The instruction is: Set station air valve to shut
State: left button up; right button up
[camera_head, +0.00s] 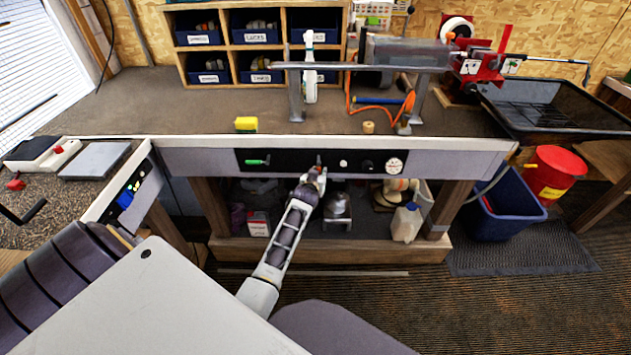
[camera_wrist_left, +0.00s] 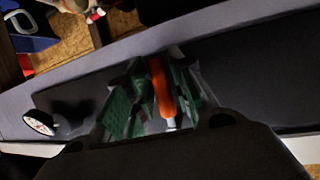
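A black control panel (camera_head: 300,161) is set in the front face of the bench. It carries a lever with a green handle (camera_head: 257,162), level and pointing left, and an orange-red lever (camera_head: 318,159) that also shows in the left wrist view (camera_wrist_left: 160,88). My left gripper (camera_head: 316,176) is at the orange-red lever. In the left wrist view its green-padded fingers (camera_wrist_left: 158,98) stand close on both sides of the lever and look shut on it. The lever's base is partly hidden. No label is readable to tell which lever is the station air valve. My right gripper is not in view.
Right of the lever sit a white button (camera_head: 343,163), a dark knob (camera_head: 367,165) and a round gauge (camera_head: 394,163). The bench top (camera_head: 200,115) overhangs a lower shelf with a white jug (camera_head: 407,223). A blue bin (camera_head: 505,215) stands at the right.

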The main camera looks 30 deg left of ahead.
pick_arm(q)
jog(key=v, duration=1.1)
jog(key=shift+s+r, duration=0.2)
jog(key=shift+s, duration=0.1)
jog(key=shift+d, duration=0.2)
dwell(0.6)
jog(key=s+d+f+m+g+h, duration=0.1)
jog(key=s+d+m+g+h, duration=0.15)
jog(key=s+d, duration=0.45)
jog(key=s+d+f+m+g+h, duration=0.1)
jog(key=s+d+m+g, duration=0.2)
jog(key=s, duration=0.7)
jog(key=s+d+f+m+g+h, duration=0.1)
jog(key=s+d+g, duration=0.35)
jog(key=s, duration=0.45)
notch_tip(320, 180, down, 33)
jog(key=s+a, duration=0.2)
jog(key=s+a+f, duration=0.4)
jog(key=s+f, duration=0.5)
jog(key=s, duration=0.1)
jog(key=s+a+f+g, duration=0.1)
jog(key=s+a+f, duration=0.3)
jog(key=s+f, duration=0.6)
jog(key=shift+f+y, duration=0.2)
jog(key=shift+y, duration=0.15)
jog(key=shift+w, duration=0.1)
